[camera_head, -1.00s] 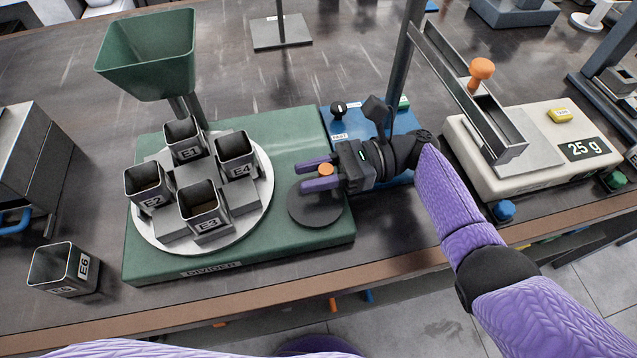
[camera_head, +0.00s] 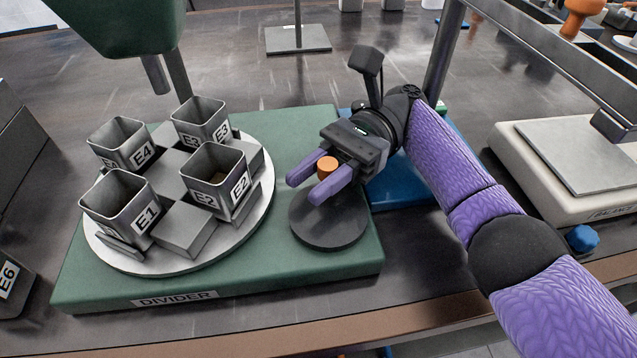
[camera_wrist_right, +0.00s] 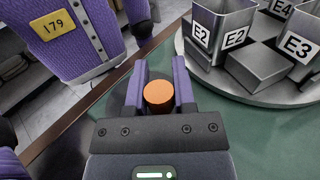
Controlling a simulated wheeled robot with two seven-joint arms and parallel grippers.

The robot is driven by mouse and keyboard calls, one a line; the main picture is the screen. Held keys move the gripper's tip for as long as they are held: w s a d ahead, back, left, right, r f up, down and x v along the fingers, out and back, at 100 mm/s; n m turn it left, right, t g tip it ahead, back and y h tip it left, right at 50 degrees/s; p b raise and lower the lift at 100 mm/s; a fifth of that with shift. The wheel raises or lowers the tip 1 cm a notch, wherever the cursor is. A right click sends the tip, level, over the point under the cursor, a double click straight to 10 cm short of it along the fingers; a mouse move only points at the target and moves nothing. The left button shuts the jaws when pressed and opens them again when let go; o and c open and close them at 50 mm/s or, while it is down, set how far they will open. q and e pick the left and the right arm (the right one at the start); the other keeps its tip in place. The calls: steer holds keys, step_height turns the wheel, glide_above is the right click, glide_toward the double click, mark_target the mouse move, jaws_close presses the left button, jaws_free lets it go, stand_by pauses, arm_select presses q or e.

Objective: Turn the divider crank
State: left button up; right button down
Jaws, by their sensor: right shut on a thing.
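The divider crank is a dark round disc (camera_head: 330,230) on the front right of the green divider base (camera_head: 310,268). Its orange knob (camera_head: 327,167) stands on the disc's far side. My right gripper (camera_head: 305,188) is shut on the knob, with one purple finger on each side. The right wrist view shows the knob (camera_wrist_right: 159,97) between the fingers. A pale turntable (camera_head: 259,200) carries cups E4 (camera_head: 118,143), E3 (camera_head: 201,120), E2 (camera_head: 214,178) and E1 (camera_head: 117,205). E1 is front left, E2 front right. My left gripper is out of view.
A green hopper (camera_head: 120,25) overhangs the turntable's back left. Cup E6 (camera_head: 10,285) stands left of the base. A blue base (camera_head: 405,190) lies behind my right forearm, and a balance (camera_head: 515,150) stands at right. The table behind the divider is mostly clear.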

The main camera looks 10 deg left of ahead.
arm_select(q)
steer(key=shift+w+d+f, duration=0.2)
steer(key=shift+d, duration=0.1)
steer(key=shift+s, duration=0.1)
arm_select(e)
steer(key=c, duration=0.6)
jaws_free()
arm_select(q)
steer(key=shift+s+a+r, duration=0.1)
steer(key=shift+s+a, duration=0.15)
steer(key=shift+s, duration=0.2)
arm_select(e)
steer(key=shift+o, duration=0.8)
arm_select(q)
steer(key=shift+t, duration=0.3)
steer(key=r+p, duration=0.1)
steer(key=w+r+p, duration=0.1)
steer(key=p, duration=0.1)
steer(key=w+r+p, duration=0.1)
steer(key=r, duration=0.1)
arm_select(e)
step_height(320, 180, up, 10)
